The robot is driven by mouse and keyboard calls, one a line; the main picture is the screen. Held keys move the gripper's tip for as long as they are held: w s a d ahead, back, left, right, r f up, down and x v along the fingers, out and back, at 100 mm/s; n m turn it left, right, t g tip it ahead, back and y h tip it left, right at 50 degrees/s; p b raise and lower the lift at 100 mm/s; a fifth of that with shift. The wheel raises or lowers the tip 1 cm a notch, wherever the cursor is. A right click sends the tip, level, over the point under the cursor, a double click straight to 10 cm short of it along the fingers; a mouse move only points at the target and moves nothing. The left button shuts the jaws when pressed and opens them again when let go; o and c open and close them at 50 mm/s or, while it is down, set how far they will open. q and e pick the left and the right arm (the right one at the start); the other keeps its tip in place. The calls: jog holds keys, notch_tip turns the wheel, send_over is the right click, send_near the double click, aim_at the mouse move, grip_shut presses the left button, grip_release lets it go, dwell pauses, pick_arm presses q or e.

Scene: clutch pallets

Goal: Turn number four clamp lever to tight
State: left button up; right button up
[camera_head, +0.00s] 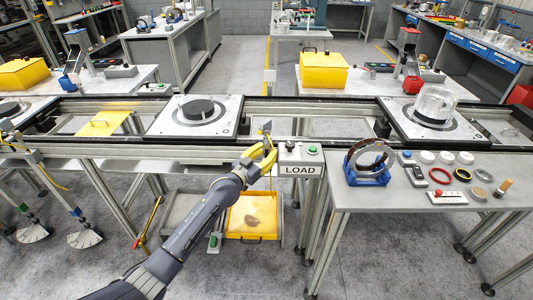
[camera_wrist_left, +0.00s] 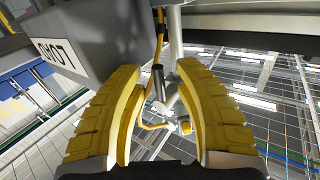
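My left gripper (camera_head: 264,152) reaches up to the conveyor's front rail, just left of the LOAD box (camera_head: 300,158). In the left wrist view its yellow fingers (camera_wrist_left: 156,75) are apart. A short dark grey handle (camera_wrist_left: 159,82) shows between them, with a clear gap on both sides; it may be the clamp lever. A small grey piece (camera_head: 267,127) shows at the fingertips in the head view. I cannot read a number four or a tight mark. My right gripper is not in view.
Two pallets, one with a dark disc (camera_head: 197,114) and one with a clear cylinder (camera_head: 436,107), sit on the conveyor (camera_head: 285,104). A table at right holds a blue-stand ring (camera_head: 370,162) and small parts. A yellow tray (camera_head: 252,215) lies below. A yellow cable (camera_wrist_left: 160,32) runs near the fingers.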

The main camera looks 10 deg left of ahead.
pick_arm(q)
grip_shut()
dwell(0.3)
jog(key=shift+d+n, duration=0.15)
jog(key=shift+n, duration=0.15)
dwell(0.3)
